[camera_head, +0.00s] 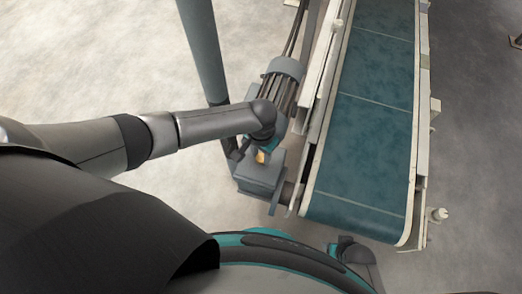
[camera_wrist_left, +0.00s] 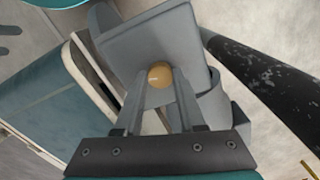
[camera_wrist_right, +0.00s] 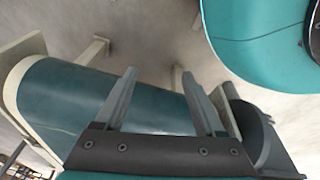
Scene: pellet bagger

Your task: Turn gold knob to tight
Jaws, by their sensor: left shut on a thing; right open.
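The gold knob (camera_wrist_left: 159,75) is a small rounded knob on the face of a grey box (camera_wrist_left: 150,42), seen in the left wrist view. My left gripper (camera_wrist_left: 158,88) is shut on the knob, with a fingertip at each side of it. In the head view the gold knob (camera_head: 260,157) shows as a small patch on the grey box (camera_head: 261,173) beside the conveyor, and my left gripper (camera_head: 257,148) is at it, partly hidden by my wrist. My right gripper (camera_wrist_right: 164,85) is open and empty in the right wrist view, near the conveyor's end.
A conveyor with a teal belt (camera_head: 365,125) runs along the right of the box. A grey motor (camera_head: 284,80) sits behind the box, and a dark grey post (camera_head: 204,50) stands to its left. The pale floor (camera_head: 95,50) at the left is clear.

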